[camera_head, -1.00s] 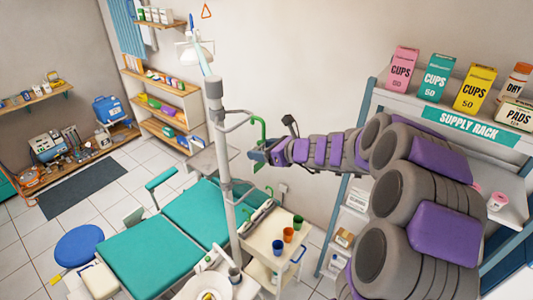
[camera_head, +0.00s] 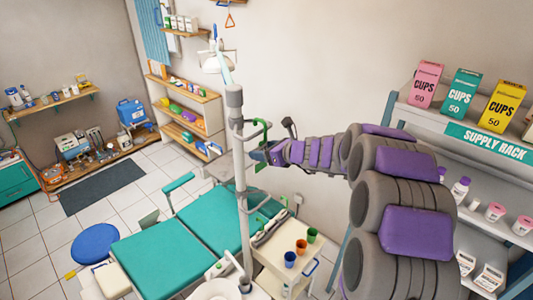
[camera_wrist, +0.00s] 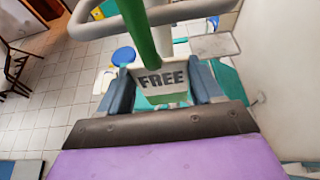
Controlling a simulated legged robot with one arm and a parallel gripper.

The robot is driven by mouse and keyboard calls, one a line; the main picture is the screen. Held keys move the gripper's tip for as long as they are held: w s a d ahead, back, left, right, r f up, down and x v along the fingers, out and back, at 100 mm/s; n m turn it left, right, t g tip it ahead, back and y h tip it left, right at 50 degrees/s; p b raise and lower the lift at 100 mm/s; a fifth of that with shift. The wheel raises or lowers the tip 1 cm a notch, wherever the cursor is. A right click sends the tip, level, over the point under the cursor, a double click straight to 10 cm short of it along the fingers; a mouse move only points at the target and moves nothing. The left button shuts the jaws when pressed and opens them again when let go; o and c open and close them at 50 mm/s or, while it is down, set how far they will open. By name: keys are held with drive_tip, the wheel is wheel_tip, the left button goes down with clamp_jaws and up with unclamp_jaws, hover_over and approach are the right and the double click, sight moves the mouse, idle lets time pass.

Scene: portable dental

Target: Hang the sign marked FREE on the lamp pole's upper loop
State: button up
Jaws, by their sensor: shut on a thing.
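My gripper (camera_head: 262,154) is shut on the FREE sign (camera_wrist: 162,80), a pale and green block with dark letters, held between the two fingers in the wrist view. Its green hook (camera_wrist: 137,28) rises from the sign and also shows in the head view (camera_head: 263,130). The lamp pole (camera_head: 240,170) stands just left of my gripper. Its grey upper loop (camera_wrist: 190,13) crosses behind the hook in the wrist view. In the head view the hook overlaps the loop's outer end. I cannot tell whether the hook is over the loop's bar.
A lower loop (camera_head: 268,205) is on the pole below my gripper. A white cart (camera_head: 285,262) with coloured cups and a teal dental chair (camera_head: 160,255) stand below. The supply rack (camera_head: 487,140) is at the right.

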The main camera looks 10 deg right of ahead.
drive_tip(key=shift+w, duration=0.3)
drive_tip(key=shift+w+a+f+b, duration=0.1)
drive_tip(key=shift+a+f+b, duration=0.1)
drive_tip(key=shift+f+b, duration=0.45)
drive_tip(key=shift+a+f+b, duration=0.15)
drive_tip(key=shift+f+b, duration=0.25)
drive_tip(key=shift+f, duration=0.4)
drive_tip(key=shift+d, duration=0.15)
drive_tip(key=o, duration=1.1)
drive_tip(key=shift+d, duration=0.3)
drive_tip(key=shift+a, duration=0.1)
drive_tip(key=shift+a, duration=0.1)
drive_tip(key=shift+r, duration=0.1)
